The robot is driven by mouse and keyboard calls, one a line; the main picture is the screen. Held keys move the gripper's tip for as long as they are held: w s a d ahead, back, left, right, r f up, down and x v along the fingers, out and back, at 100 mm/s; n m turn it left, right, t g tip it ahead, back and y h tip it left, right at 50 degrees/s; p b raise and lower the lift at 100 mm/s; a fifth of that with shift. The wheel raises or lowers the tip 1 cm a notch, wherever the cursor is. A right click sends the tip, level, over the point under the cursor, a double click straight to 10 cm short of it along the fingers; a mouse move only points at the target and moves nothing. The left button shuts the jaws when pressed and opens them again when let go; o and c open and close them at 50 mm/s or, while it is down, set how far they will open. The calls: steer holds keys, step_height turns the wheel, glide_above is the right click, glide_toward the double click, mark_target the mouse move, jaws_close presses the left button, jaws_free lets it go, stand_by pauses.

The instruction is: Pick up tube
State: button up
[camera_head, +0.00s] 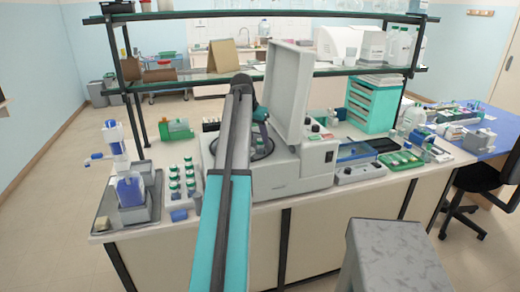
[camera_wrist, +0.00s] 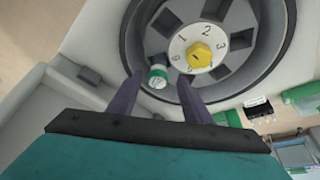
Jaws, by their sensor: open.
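In the wrist view a small tube with a green and white cap (camera_wrist: 157,77) sits in the round rotor of the centrifuge (camera_wrist: 284,40), near the rotor's lower left. The rotor has a white numbered disc with a yellow knob (camera_wrist: 200,55) at its middle and several dark slots around it. My gripper (camera_wrist: 157,74) is open, with one dark finger on each side of the tube's cap. I cannot tell whether a finger touches it. In the head view my arm reaches over the centrifuge (camera_head: 285,180), whose lid (camera_head: 287,85) stands up. The tube is hidden there.
Several green-capped bottles (camera_head: 174,185) stand left of the centrifuge. A blue and white dispenser (camera_head: 130,188) is on a tray at the far left. A control box (camera_head: 360,170) and a green rack (camera_head: 400,158) lie to the right. A glass shelf (camera_head: 180,78) spans the back of the bench.

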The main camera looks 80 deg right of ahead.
mark_target(259, 141)
steer(key=shift+p+x, duration=1.05)
steer(key=shift+x, duration=1.55)
steer(key=c, duration=1.1)
